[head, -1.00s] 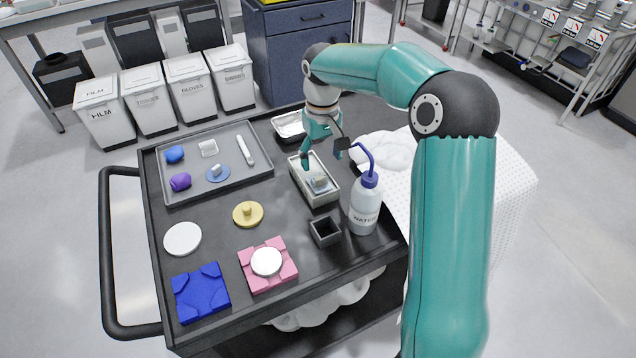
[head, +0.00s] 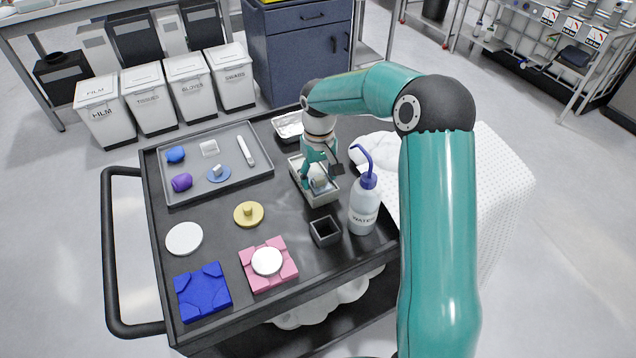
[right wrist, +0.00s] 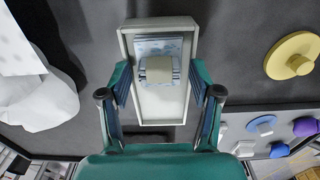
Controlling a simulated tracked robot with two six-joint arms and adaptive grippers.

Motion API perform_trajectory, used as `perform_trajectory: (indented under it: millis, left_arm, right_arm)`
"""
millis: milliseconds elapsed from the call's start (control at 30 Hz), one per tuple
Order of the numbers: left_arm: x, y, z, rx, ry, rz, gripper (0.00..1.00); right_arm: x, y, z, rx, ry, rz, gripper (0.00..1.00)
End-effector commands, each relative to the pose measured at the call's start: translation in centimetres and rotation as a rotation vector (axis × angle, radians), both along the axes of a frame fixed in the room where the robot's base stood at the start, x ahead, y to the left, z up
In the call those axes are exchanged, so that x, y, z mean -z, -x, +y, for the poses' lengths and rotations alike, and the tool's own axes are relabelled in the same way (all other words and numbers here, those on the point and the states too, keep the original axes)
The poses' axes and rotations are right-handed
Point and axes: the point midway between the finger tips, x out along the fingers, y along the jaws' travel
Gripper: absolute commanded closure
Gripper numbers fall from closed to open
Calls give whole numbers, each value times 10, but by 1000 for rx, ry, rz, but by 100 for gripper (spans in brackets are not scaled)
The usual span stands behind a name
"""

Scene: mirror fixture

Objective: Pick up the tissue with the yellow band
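The tissue (right wrist: 158,70) shows in the right wrist view as a pale beige folded or rolled piece on a flat blue-and-white patterned sheet. A clear yellow band cannot be made out. It lies in a narrow light tray (right wrist: 183,25), which in the head view stands on the cart (head: 328,201). My right gripper (right wrist: 160,80) is open, with one finger on each side of the tissue. In the head view the right gripper (head: 312,178) reaches down into the tray and partly hides the tissue (head: 320,183). Contact cannot be told. My left gripper is not in view.
A water bottle (head: 364,207) with a blue spout stands right of the tray. A small black square cup (head: 325,232) is in front of it, and a metal dish (head: 287,125) behind. A yellow knobbed disc (head: 249,214) and a grey tray (head: 228,192) with small items lie left.

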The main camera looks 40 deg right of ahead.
Motion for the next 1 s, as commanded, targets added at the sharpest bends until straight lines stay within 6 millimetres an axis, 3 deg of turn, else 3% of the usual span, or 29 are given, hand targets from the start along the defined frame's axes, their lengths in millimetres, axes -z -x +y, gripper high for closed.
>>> perform_trajectory:
  millis: [33, 133, 667, 867, 1000]
  left_arm:
    - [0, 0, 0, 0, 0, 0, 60]
    - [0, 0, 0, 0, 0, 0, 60]
    - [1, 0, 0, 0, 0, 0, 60]
    - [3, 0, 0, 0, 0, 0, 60]
    - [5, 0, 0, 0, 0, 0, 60]
  right_arm:
    - [0, 0, 0, 0, 0, 0, 50]
    - [0, 0, 0, 0, 0, 0, 67]
    - [-7, 0, -1, 1, 2, -2, 68]
    - [-28, 0, -1, 2, 2, -4, 68]
    - [-58, -1, -1, 2, 1, -7, 68]
